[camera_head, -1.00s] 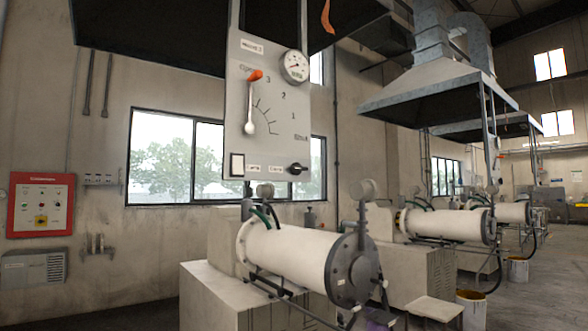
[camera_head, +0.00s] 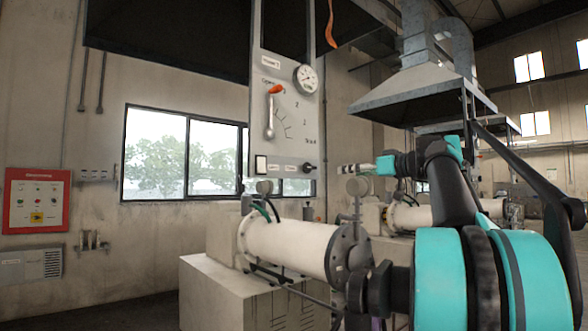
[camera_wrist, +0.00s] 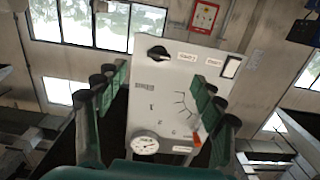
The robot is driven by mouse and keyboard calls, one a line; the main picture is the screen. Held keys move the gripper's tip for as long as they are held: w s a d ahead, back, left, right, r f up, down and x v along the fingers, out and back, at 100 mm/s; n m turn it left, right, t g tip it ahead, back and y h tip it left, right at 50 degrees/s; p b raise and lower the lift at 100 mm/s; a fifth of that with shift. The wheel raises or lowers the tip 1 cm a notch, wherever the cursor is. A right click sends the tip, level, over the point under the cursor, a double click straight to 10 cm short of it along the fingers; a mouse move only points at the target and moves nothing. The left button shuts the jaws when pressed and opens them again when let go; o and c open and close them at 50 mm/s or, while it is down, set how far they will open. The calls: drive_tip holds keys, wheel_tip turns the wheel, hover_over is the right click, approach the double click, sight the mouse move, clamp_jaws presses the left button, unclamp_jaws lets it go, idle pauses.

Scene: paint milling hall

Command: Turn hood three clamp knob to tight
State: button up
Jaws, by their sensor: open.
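The hood control panel (camera_head: 287,130) hangs in front of the window, above the nearest mill. Its black clamp knob (camera_head: 309,168) sits at the panel's lower right corner. In the wrist view the panel appears upside down, with the knob (camera_wrist: 158,52) at its upper left beside a small label. The knob's exact setting is too small to read. My gripper (camera_wrist: 160,76) is open and empty, its green-and-dark fingers spread on both sides of the panel's image. It is apart from the knob. In the head view my arm reaches in from the right, ending right of the panel.
The panel also carries an orange-tipped lever (camera_head: 270,112), a round gauge (camera_head: 306,78) and a rocker switch (camera_head: 261,165). A white mill cylinder (camera_head: 290,247) stands below. A red control box (camera_head: 37,200) hangs on the left wall. Open air lies around the knob.

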sight(309, 168)
drive_tip(key=r+x, duration=0.1)
drive_tip(key=x, duration=0.7)
drive_tip(key=r+x, duration=0.2)
drive_tip(key=x, duration=0.7)
drive_tip(key=shift+r+t, duration=0.3)
drive_tip(key=shift+t, duration=0.1)
drive_tip(key=shift+a, duration=0.15)
drive_tip(key=c, duration=1.2)
drive_tip(key=shift+o, duration=0.2)
